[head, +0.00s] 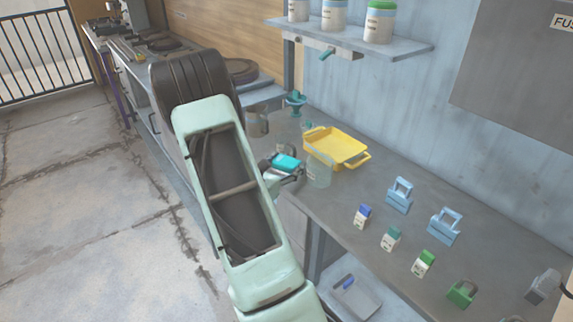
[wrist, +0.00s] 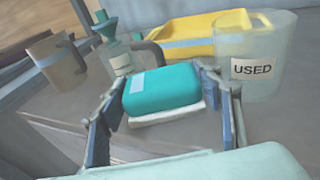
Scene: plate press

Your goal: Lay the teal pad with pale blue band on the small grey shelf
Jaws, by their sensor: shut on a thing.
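The teal pad with a pale blue band (wrist: 165,90) sits between the two fingers of my gripper (wrist: 162,100). Its band shows on the left part of its face, and a white layer lies along its underside. In the head view, the pad (head: 286,162) is beside the workbench's left edge, partly hidden by my gripper and arm. I cannot tell whether it touches the bench. A small grey surface (head: 268,94) shows at the far left end of the bench, partly behind my arm; I cannot tell whether it is the small grey shelf.
A clear container marked USED (wrist: 258,62) stands close to the right finger. A yellow tray (head: 337,147), teal-topped bottle (wrist: 122,60) and brownish jug (wrist: 56,68) stand nearby. A wall shelf (head: 405,48) holds jars. Blue stands and small cartons occupy the bench's right (head: 330,205).

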